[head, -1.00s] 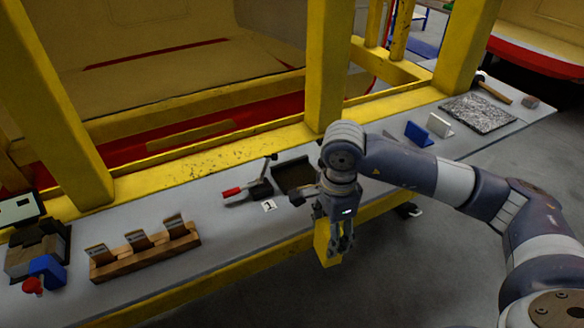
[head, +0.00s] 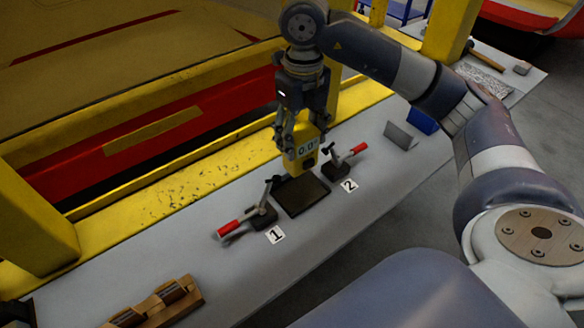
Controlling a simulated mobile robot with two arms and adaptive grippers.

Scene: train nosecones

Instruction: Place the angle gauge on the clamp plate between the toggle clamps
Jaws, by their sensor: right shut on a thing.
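The angle gauge (head: 301,158) is a yellow block with a display reading 0.0°. My right gripper (head: 297,140) is shut on its upper part and holds it upright at the far edge of the clamp plate (head: 303,197). The plate is a dark square; whether the gauge touches it I cannot tell. Toggle clamp 1 (head: 258,215), with a red handle, stands to the left of the plate. Toggle clamp 2 (head: 338,167), also red-handled, stands to the right. My left gripper is not in view.
Number cards 1 (head: 275,235) and 2 (head: 349,186) lie by the clamps. A wooden rack (head: 158,306) is at the lower left. A grey angled block (head: 400,136) and a blue block (head: 423,122) stand to the right. The yellow frame (head: 130,180) runs behind the bench.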

